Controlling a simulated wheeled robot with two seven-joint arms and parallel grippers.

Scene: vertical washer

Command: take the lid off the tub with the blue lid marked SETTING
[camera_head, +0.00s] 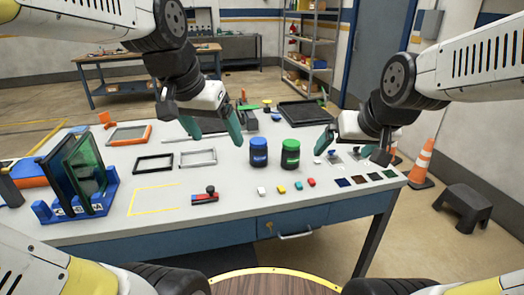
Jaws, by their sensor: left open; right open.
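A tub with a blue lid (259,144) stands upright near the middle of the table (228,218), with the lid on it. Its label (259,158) is too small to read. My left gripper (214,128) is open and empty, above the table to the left of and behind the blue-lidded tub. My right gripper (351,150) is open, to the right of the green tub, with no tub between its fingers. Neither gripper appears to touch a tub.
Small coloured blocks (282,189) lie in front of the tubs, with dark square samples (359,179) to the right. Flat frames (153,162) and a blue rack (85,207) with glass panes are on the left. A black tray (303,112) lies behind.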

